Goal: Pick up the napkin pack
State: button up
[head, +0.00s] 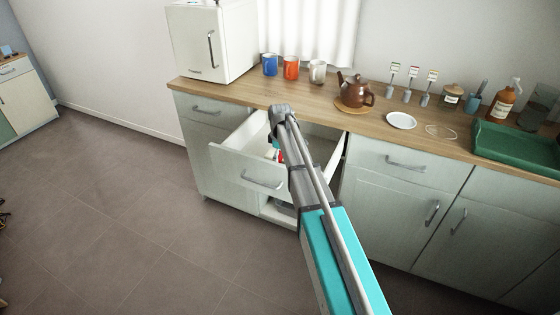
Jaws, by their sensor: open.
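My arm reaches over the open drawer (232,168), and its wrist bends down at the drawer's back part. My gripper (274,146) points down into the drawer and is open; it is small and mostly hidden behind my own arm, so the fingertips are not clear. A small red and white item (281,157) shows in the drawer just beside my arm. I cannot tell whether it is the napkin pack. No napkin pack can be made out for certain, and much of the drawer's inside is hidden.
The wooden counter (320,108) behind the drawer holds a white appliance (195,45), several mugs (291,68), a brown teapot (352,90), a white plate (401,120) and a green tray (515,165). A lower drawer (275,211) also stands open.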

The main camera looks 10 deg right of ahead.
aim_at(280, 155)
jog(key=c, duration=1)
jog(key=shift+r, duration=0.15)
notch_tip(280, 155, up, 10)
jog(key=p, duration=1)
jog(key=shift+f, duration=0.2)
jog(key=shift+a, duration=0.1)
